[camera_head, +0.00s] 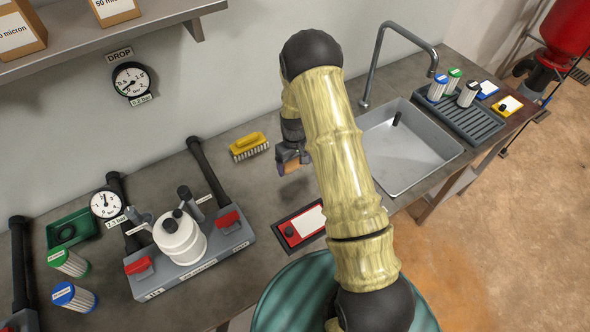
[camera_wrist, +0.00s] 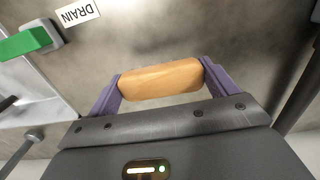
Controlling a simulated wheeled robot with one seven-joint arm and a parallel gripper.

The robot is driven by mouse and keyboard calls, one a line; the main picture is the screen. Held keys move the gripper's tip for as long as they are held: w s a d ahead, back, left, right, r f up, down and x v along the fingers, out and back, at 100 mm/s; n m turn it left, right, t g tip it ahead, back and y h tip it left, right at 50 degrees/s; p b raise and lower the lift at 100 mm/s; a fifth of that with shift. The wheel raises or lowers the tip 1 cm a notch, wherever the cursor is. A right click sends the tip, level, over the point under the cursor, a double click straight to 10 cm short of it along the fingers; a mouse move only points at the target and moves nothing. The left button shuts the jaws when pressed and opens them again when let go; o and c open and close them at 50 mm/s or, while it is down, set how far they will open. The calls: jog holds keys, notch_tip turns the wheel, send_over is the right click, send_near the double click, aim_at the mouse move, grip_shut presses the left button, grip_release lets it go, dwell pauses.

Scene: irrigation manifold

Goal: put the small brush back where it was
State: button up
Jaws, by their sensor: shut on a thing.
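My gripper (camera_wrist: 160,85) is shut on a rounded, light wooden piece, which looks like the handle of the small brush (camera_wrist: 160,78). It lies crosswise between the two purple fingers; no bristles show in the wrist view. In the head view my gripper (camera_head: 290,162) hangs over the back of the counter, left of the sink and right of a yellow brush (camera_head: 248,145). That yellow brush sits on the counter with pale bristles down, apart from my gripper. My arm hides part of the counter.
A grey manifold base (camera_head: 195,264) with red-handled valves and a white filter housing (camera_head: 180,238) stands at left. The sink (camera_head: 412,150) is at right, beside a rack of cartridges (camera_head: 476,120). Bare counter surrounds the yellow brush.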

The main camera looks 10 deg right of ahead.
aim_at(295, 176)
jog(key=shift+f+p, duration=0.45)
jog(key=shift+f, duration=1.6)
jog(key=shift+f, duration=0.1)
jog(key=shift+d+f, duration=0.1)
jog(key=shift+f, duration=0.05)
jog(key=o, duration=1.1)
notch_tip(295, 176, up, 12)
jog(key=b, duration=0.2)
jog(key=shift+r+b, duration=0.25)
jog(key=shift+b, duration=0.05)
